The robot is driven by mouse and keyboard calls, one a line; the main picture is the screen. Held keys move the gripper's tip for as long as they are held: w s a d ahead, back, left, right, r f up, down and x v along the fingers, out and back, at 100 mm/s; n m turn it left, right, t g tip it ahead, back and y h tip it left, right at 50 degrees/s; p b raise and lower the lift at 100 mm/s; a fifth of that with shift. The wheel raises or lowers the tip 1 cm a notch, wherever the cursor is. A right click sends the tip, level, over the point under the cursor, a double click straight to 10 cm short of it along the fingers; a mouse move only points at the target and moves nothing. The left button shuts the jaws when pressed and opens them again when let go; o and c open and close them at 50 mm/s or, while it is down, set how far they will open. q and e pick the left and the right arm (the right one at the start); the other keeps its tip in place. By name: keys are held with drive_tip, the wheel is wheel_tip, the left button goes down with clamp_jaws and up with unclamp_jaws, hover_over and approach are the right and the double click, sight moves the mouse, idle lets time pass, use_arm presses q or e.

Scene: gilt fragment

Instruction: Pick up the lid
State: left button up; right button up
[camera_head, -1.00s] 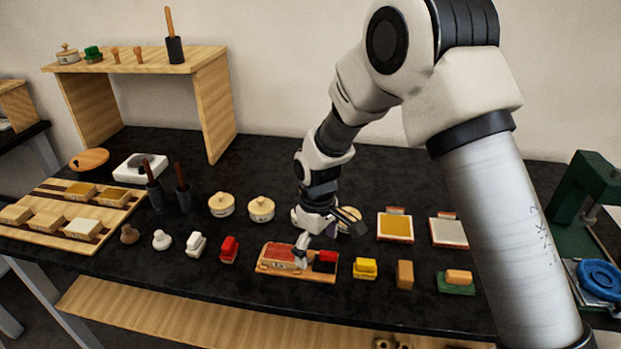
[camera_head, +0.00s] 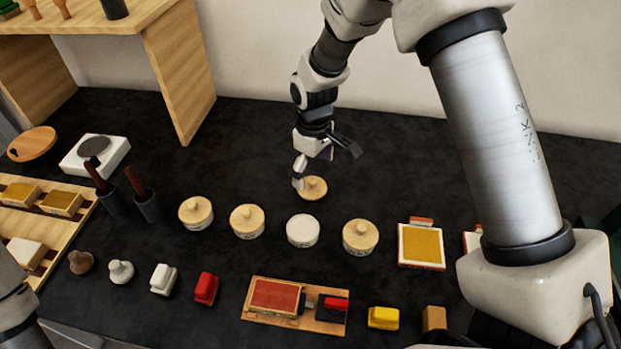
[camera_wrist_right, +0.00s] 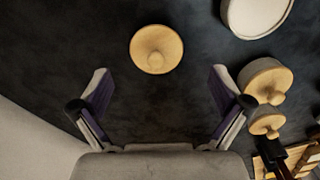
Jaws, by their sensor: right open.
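The lid (camera_head: 313,188) is a round pale-wood disc with a knob, lying on the black tabletop behind the row of jars. An open jar with a white top (camera_head: 302,231) stands in front of it and also shows in the right wrist view (camera_wrist_right: 255,12). My right gripper (camera_head: 325,165) is open and empty at the lid, one finger partly covering its left edge in the head view. In the right wrist view the lid (camera_wrist_right: 156,49) lies centred, beyond the two spread fingertips of my gripper (camera_wrist_right: 159,80). My left gripper is out of view.
Lidded jars (camera_head: 247,221) (camera_head: 360,237) flank the open jar. A red ink pad on a wooden board (camera_head: 275,296) and several small stamps sit in front. A wooden shelf (camera_head: 180,75) stands at the back left. The tabletop behind the lid is clear.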

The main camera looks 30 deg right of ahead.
sight(314, 183)
drive_tip(key=f, duration=0.3)
drive_tip(key=f+p, duration=0.1)
drive_tip(key=f, duration=0.1)
drive_tip(key=shift+w+d+f, duration=0.25)
drive_tip(key=shift+w+f, duration=0.1)
drive_tip(key=shift+s+r, duration=0.1)
drive_tip(key=shift+r, duration=0.05)
drive_tip(key=shift+s+a, duration=0.1)
drive_tip(key=c, duration=1.2)
drive_tip(key=shift+s, duration=0.15)
drive_tip(key=shift+c, duration=1)
